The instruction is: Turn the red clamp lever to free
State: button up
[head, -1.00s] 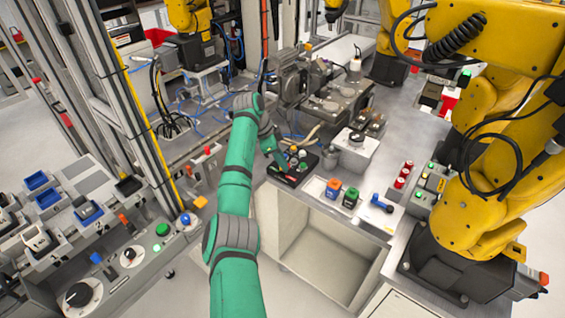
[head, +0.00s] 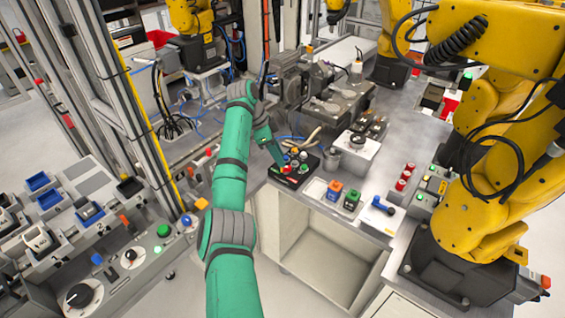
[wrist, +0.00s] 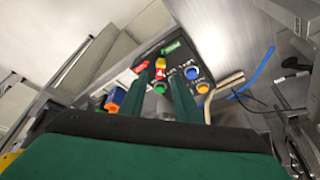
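The clamp control box (head: 292,180) is a dark panel at the front edge of the grey bench. The red lever (wrist: 160,66), with a yellow part, is on this panel, between a red label (wrist: 140,68) and a green label (wrist: 172,47). In the head view a red part of the panel (head: 286,169) shows just below my fingertips. My gripper (wrist: 155,85) is open, with its two green fingers apart and the lever seen between them. It appears empty, and I cannot tell whether a finger touches the lever.
Blue, white, green and orange buttons (wrist: 175,88) sit close to the lever. An orange block (head: 334,189), a green block (head: 351,198) and a blue-handled part (head: 381,204) lie to the right. A silver cylinder (head: 331,158) stands near the panel. A yellow robot arm (head: 480,190) stands at right.

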jog(key=v, duration=0.6)
dwell(0.4)
